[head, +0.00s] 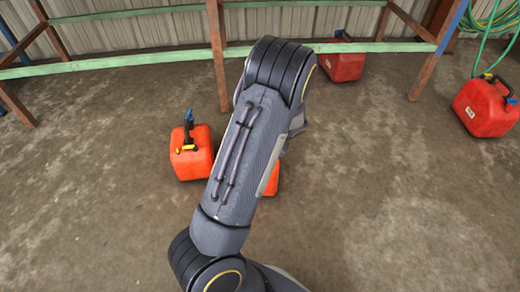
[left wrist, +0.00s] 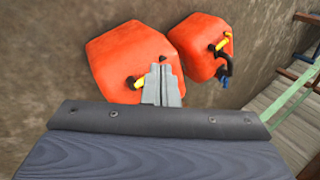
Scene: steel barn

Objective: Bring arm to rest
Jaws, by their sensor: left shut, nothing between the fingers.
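My left arm (head: 240,160) rises across the middle of the head view and hides its own gripper there. In the left wrist view my left gripper (left wrist: 161,88) is shut and empty. Its fingertips overlap the lower edge of a red fuel can (left wrist: 118,50) with a yellow part; I cannot tell whether they touch. A second red can (left wrist: 200,42) with a black handle is beside it. In the head view one red can (head: 193,155) is left of my arm, and a red piece (head: 273,180) shows at the arm's right edge. My right gripper is out of view.
Another red can (head: 342,66) is by the rusty frame at the back. One more red can (head: 488,106) is at the right, near a green hose (head: 487,22). A green rail (head: 120,63) runs along the wall. The concrete floor (head: 400,210) is clear at right front.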

